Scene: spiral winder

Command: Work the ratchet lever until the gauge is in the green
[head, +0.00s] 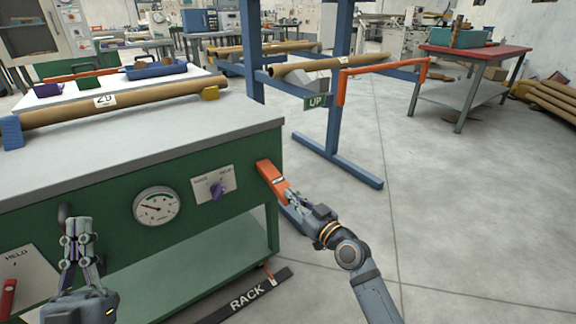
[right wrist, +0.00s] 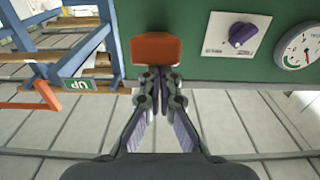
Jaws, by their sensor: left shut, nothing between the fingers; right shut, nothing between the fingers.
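The orange lever (head: 270,177) sticks out from the right end of the green cabinet front. In the right wrist view its orange end (right wrist: 156,48) is straight ahead of the fingertips. My right gripper (head: 291,197) is shut and empty, close below the orange end; I cannot tell if it touches. My left gripper (head: 78,228) is shut and empty before the cabinet's left part.
A purple knob on a white plate (head: 215,184) sits between gauge and lever. A dark handle (head: 64,213) is partly behind my left gripper. A plate marked HELD (head: 24,272) is at lower left.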

